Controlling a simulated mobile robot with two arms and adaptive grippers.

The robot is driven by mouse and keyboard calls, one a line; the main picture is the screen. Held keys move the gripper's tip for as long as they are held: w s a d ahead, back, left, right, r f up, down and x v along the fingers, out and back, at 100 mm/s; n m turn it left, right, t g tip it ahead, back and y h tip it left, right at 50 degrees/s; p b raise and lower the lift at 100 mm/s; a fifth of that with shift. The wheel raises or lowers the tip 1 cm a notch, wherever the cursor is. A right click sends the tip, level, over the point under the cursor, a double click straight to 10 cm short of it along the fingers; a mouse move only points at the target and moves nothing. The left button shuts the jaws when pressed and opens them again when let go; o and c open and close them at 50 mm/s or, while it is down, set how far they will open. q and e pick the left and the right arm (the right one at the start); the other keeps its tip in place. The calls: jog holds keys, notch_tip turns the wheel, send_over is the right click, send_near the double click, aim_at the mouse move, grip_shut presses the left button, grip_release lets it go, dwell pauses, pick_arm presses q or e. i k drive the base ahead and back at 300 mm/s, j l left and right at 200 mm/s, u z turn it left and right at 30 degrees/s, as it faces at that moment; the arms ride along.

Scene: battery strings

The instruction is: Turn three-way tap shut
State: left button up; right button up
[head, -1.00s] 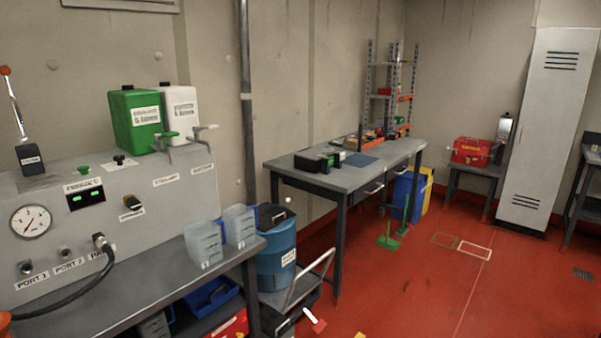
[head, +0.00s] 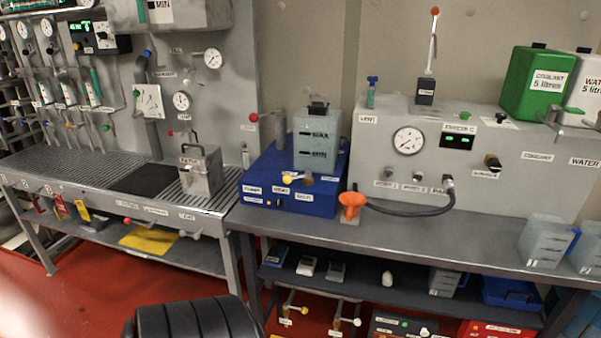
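No label that I can read marks the three-way tap, and I cannot tell which fitting it is. A white plate with dark marks (head: 150,101) is on the left panel, with a small green part at its left edge. A red-ended lever (head: 262,117) sticks out left of the clear tank (head: 317,141) on the blue unit (head: 280,183). A yellow-handled tap (head: 291,178) is at that tank's foot. Two more taps, one yellow-ended (head: 293,309) and one white-ended (head: 345,321), are under the bench. Neither of my grippers is in view.
A grey console with a gauge (head: 408,140) stands on the right bench (head: 440,232), with a black hose and orange funnel (head: 352,202). A metal canister (head: 201,172) stands on the left bench's grating. Red floor (head: 110,258) shows below.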

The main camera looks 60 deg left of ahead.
aim_at(287, 179)
jog(key=j+u, duration=0.1)
jog(key=u, duration=1.9)
jog(key=i+j+z, duration=0.35)
jog(key=i+j, duration=0.3)
jog(key=i, duration=0.05)
